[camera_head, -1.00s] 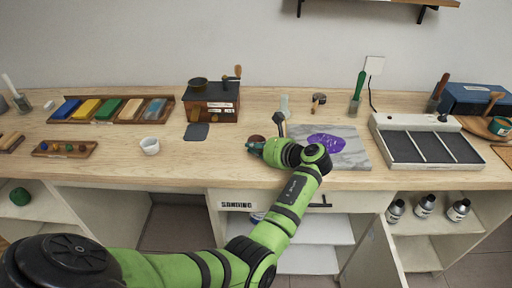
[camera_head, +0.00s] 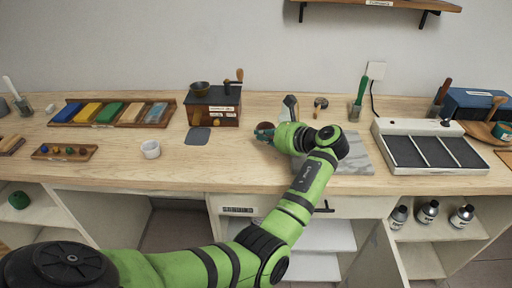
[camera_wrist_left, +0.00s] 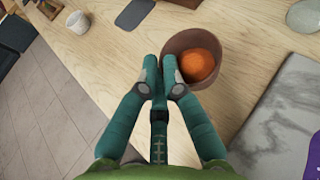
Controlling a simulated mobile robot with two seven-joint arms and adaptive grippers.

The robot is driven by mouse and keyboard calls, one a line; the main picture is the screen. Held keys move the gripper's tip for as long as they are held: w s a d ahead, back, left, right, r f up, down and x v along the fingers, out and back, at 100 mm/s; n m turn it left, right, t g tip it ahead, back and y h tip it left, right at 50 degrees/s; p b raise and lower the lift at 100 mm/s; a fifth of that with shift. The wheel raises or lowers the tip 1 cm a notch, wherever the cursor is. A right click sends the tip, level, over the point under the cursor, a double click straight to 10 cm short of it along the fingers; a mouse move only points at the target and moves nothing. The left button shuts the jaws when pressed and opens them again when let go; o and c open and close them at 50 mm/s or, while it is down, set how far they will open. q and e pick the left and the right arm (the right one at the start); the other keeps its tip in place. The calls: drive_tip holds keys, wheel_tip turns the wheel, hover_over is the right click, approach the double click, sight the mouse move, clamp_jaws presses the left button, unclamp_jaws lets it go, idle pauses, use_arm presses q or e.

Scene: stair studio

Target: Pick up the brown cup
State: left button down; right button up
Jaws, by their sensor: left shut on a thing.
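The brown cup (camera_wrist_left: 178,44) shows in the wrist view with a round orange thing (camera_wrist_left: 197,64) inside it. In the head view the cup (camera_head: 265,126) is small and partly hidden behind my left gripper (camera_head: 263,133). In the wrist view my left gripper (camera_wrist_left: 160,68) is closed at the cup's left rim, its fingertips nearly together with the cup's wall between them. I cannot tell whether the cup's base touches the table. My right gripper is not in view.
A grey marble slab (camera_head: 357,160) lies right of the cup, partly under my arm. A white cup (camera_head: 151,149) stands to the left. A box-shaped grinder (camera_head: 214,107) and dark pad (camera_head: 198,136) are behind. A divided tray (camera_head: 386,128) is at right.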

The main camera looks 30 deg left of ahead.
use_arm(q)
drive_tip(key=w+d+r+b, duration=0.4)
drive_tip(key=w+d+r, duration=0.1)
drive_tip(key=w, duration=0.2)
drive_tip(key=shift+w+d+r, duration=0.15)
drive_tip(key=shift+w+r, duration=0.05)
drive_tip(key=shift+w, duration=0.15)
